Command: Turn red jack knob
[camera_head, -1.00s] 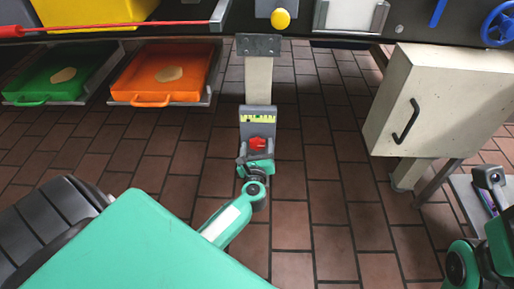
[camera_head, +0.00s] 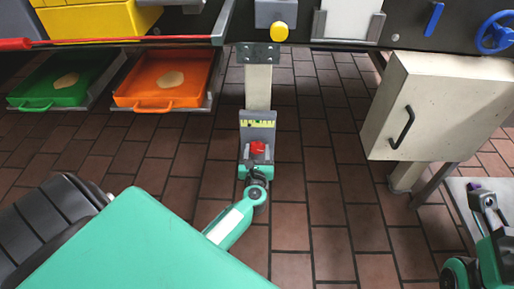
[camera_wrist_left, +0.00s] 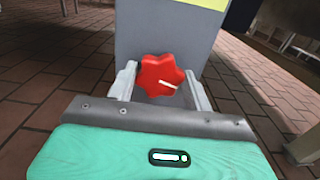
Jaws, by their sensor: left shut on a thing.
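The red jack knob (camera_head: 258,148) sits on the front of a grey box with a yellow-green scale, on a pale post. In the left wrist view the knob (camera_wrist_left: 162,76) is star-shaped, with a white mark pointing right. My left gripper (camera_head: 257,158) is at the knob, with one finger on each side of it, shut on it. In the wrist view the left gripper's fingers (camera_wrist_left: 160,88) flank the knob. Part of my right arm shows at the right edge; its finger opening cannot be made out.
A dark counter edge (camera_head: 350,44) runs across the top. A pale cabinet (camera_head: 435,105) with a black handle is at right. Green (camera_head: 60,105) and orange (camera_head: 150,104) trays are at left. Brick floor around the post is clear.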

